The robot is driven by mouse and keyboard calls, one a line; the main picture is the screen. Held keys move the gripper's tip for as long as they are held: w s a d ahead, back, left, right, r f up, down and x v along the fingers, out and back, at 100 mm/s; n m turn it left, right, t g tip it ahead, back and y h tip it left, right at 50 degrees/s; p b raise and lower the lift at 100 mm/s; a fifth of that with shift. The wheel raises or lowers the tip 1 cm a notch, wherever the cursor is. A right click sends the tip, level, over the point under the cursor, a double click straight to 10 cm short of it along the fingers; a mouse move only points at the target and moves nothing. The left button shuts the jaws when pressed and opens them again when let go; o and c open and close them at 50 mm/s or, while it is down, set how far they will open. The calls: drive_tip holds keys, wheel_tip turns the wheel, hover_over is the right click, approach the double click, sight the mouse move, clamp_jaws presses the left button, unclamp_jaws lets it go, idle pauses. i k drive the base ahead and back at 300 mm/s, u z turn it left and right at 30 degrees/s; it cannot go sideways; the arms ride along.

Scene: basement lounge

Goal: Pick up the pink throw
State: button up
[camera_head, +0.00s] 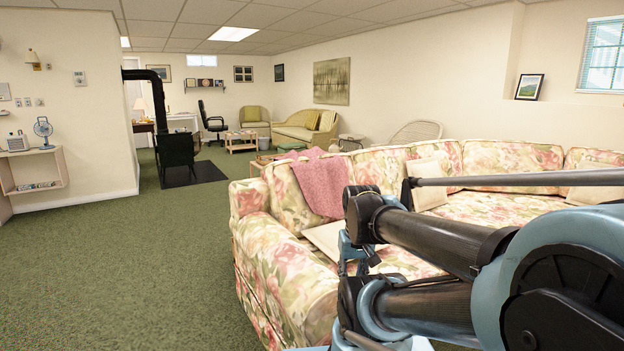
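The pink throw (321,184) lies draped over the back of the floral sofa (290,280), near its left end. It hangs down the front of the backrest toward the seat. My arm reaches in from the right and covers part of the sofa. Part of my gripper (354,256) shows as blue pieces in front of the sofa seat, lower than the throw and a little to its right in the picture. My arm links hide much of it, and its fingertips are not clear. I see no contact between it and the throw.
Pale cushions (428,183) rest on the sofa. Green carpet (130,270) is open to the left. A black stove (176,152) stands farther back on a dark mat. A wall shelf (35,172) with a blue fan is at the far left.

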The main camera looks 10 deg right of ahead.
sight(322, 182)
drive_tip(key=k, duration=0.5)
drive_tip(key=u, duration=1.25)
drive_tip(key=i, duration=3.95)
